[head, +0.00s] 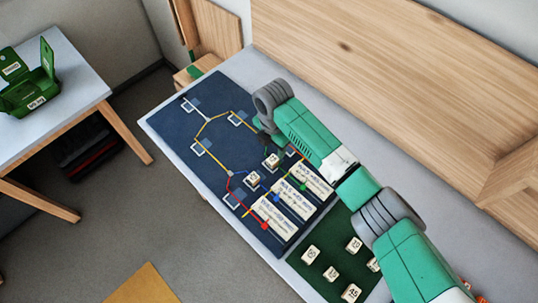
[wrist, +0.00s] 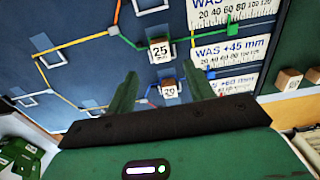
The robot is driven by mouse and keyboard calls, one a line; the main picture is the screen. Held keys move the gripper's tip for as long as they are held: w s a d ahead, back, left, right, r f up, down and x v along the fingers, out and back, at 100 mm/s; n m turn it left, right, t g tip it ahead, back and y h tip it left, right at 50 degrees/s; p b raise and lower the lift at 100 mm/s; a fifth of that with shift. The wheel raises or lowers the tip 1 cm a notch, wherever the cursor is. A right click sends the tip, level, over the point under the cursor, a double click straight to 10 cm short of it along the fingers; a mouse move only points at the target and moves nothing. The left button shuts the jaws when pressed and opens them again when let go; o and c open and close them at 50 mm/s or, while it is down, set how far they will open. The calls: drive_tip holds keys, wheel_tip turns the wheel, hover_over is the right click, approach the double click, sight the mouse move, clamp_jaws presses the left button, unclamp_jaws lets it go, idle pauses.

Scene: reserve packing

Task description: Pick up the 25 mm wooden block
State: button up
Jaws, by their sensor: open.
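The wooden block marked 25 (wrist: 161,50) stands on the dark blue board, on the green line, in the wrist view. A second block marked 20 (wrist: 169,90) stands nearer the gripper on the blue line. In the head view, the block by the green line (head: 271,160) appears to be the 25 one, though its label is too small to read. My gripper (wrist: 160,75) is open and empty. In the wrist picture its two green fingers lie either side of the 20 block, with the 25 block beyond the tips; the height gap cannot be told.
The blue board (head: 222,97) carries coloured lines, white outlines and printed scale cards (head: 296,198). A green mat (head: 312,229) holds several more numbered blocks (head: 310,254). A wooden panel (head: 390,70) rises along the table's far side. A green box (head: 30,85) sits on a separate table.

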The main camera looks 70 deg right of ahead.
sight(274, 158)
wheel_tip(274, 158, down, 2)
drive_tip(key=shift+f, duration=0.2)
drive_tip(key=f, duration=0.5)
drive_tip(key=shift+s+d, duration=0.2)
drive_tip(key=shift+d, duration=0.1)
drive_tip(key=c, duration=1)
